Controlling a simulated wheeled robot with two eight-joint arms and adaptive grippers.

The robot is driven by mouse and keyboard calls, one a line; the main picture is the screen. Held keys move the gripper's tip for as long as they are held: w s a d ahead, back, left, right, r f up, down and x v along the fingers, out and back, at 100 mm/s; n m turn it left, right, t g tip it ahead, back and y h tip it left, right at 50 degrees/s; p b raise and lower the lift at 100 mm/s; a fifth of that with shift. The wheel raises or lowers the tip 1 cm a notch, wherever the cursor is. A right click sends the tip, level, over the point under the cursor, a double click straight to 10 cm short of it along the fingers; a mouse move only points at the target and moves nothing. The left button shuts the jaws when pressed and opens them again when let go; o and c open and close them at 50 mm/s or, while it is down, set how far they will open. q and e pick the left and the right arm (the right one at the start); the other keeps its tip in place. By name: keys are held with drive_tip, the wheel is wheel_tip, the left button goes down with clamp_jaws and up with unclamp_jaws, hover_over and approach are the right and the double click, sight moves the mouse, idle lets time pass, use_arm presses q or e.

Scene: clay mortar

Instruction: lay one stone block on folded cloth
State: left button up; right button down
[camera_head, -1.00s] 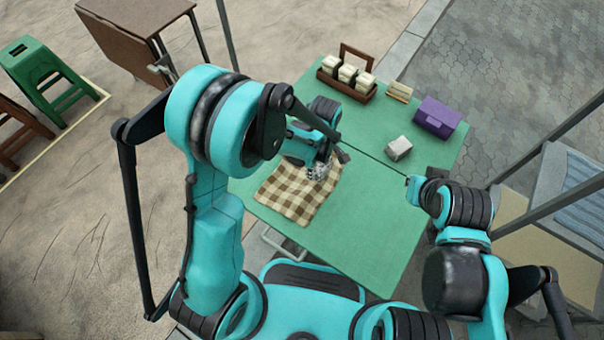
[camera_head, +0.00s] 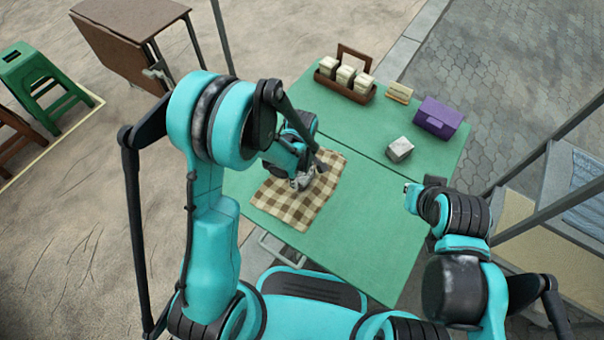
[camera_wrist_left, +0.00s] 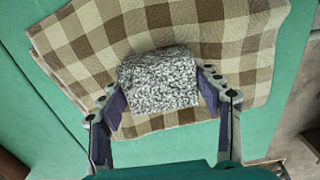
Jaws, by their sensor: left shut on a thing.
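A speckled grey stone block (camera_wrist_left: 160,79) sits between the fingers of my left gripper (camera_wrist_left: 164,102), which is shut on it. In the head view the left gripper (camera_head: 303,182) is over the brown-and-cream checked folded cloth (camera_head: 290,212); the cloth also fills much of the left wrist view (camera_wrist_left: 235,45). I cannot tell whether the block touches the cloth. A second, pale grey stone block (camera_head: 400,149) stands on the green table, right of the cloth. My right arm's end (camera_head: 412,196) is by the table's right side; its fingers are not clear.
The green table (camera_head: 365,225) has a wooden caddy with white containers (camera_head: 346,80) at the back, a small sign (camera_head: 399,92) and a purple box (camera_head: 438,118) at the back right. The table's front right is clear. A green stool (camera_head: 40,85) stands at the left.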

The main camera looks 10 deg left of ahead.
use_arm(q)
drive_tip(key=shift+f+b, duration=0.5)
drive_tip(key=shift+f, duration=0.05)
drive_tip(key=shift+c, duration=0.7)
drive_tip(key=o, duration=1.7)
